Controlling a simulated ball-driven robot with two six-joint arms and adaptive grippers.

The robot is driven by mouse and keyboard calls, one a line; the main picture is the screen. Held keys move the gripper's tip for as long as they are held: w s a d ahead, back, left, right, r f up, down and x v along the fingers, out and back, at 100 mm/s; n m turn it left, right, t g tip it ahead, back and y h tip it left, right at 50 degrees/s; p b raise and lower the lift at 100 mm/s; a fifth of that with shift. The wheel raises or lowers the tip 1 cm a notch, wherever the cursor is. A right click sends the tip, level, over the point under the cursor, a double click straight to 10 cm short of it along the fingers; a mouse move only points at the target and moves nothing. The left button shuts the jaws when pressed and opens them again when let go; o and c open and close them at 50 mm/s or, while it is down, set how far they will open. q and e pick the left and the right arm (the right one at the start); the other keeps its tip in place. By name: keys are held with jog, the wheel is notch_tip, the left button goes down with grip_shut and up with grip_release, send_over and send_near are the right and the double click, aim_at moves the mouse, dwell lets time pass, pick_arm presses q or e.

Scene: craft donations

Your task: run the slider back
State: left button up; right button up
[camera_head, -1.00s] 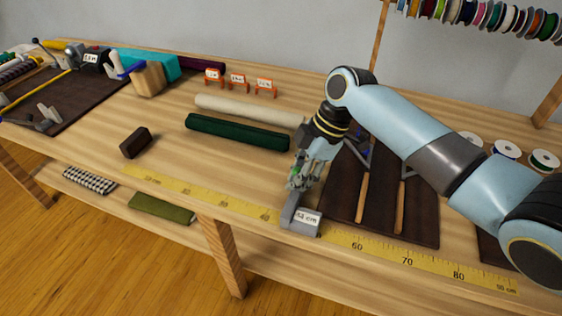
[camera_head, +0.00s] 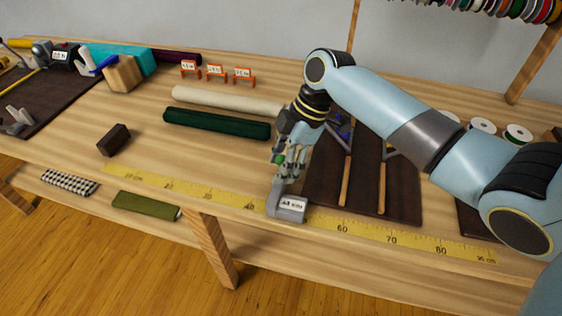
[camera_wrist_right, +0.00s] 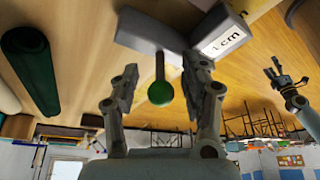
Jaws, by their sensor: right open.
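The slider (camera_head: 289,206) is a grey block with an upright part and a white label, sitting on the yellow ruler strip (camera_head: 215,197) a little left of the 60 mark. The label's number is too blurred to read. A stem with a green knob (camera_wrist_right: 160,93) rises from the slider, which also shows in the right wrist view (camera_wrist_right: 148,32). My right gripper (camera_head: 283,172) is just above the slider. In the wrist view its open fingers (camera_wrist_right: 163,92) stand on either side of the knob, with gaps showing. A small, dark claw, apparently my left gripper (camera_wrist_right: 282,76), shows at the right there.
A dark mat (camera_head: 325,190) with wooden-handled tools lies beside the slider. A green roll (camera_head: 216,123) and a cream roll (camera_head: 225,101) lie behind, left of my gripper. A dark brown block (camera_head: 113,140) stands farther left. The ruler follows the bench's front edge and looks clear.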

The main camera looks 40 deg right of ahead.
jog(key=v, duration=1.1)
jog(key=shift+r, duration=0.35)
jog(key=shift+s, duration=0.1)
